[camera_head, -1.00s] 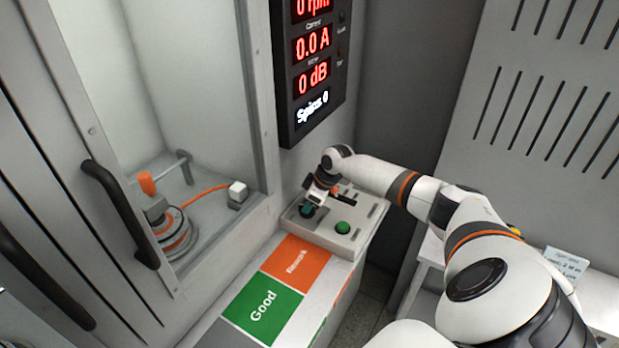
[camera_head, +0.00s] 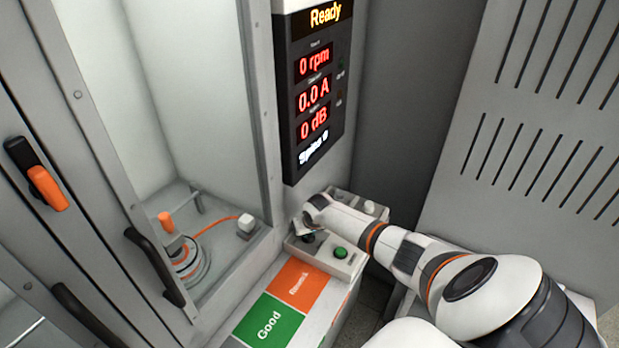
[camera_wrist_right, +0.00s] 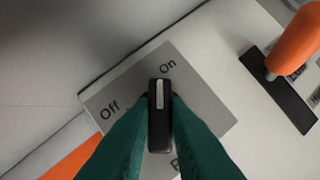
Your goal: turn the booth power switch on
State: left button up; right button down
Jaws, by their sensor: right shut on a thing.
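The booth power switch is a black rotary knob (camera_wrist_right: 159,130) with a white mark, on a grey plate (camera_wrist_right: 205,105) labelled "Off" and "On". In the right wrist view its white mark points up the picture, close to the "On" label. My right gripper (camera_wrist_right: 160,104) has its two green fingers closed on either side of the knob. In the head view my right gripper (camera_head: 308,237) is at the control box (camera_head: 318,258), and my arm hides much of the switch. My left gripper is not in view.
A green button (camera_head: 341,253) is close to my gripper. An orange-handled lever (camera_wrist_right: 296,42) lies right of the switch plate. The display (camera_head: 313,95) above reads "Ready". The booth holds a motor (camera_head: 187,262). "Good" (camera_head: 268,325) and orange (camera_head: 298,285) pads lie in front.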

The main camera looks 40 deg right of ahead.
jog(key=shift+w+m+p, duration=0.1)
jog(key=shift+m+p, duration=0.25)
jog(key=shift+m, duration=0.25)
jog(key=c, duration=1.4)
grip_release()
jog(key=shift+s+a+r, duration=0.1)
jog(key=shift+s+r, duration=0.1)
jog(key=shift+r, duration=0.25)
jog(key=v, duration=0.5)
jog(key=p+v, duration=0.1)
jog(key=v, duration=0.5)
jog(key=shift+w+a, duration=0.1)
jog(key=shift+a, duration=0.1)
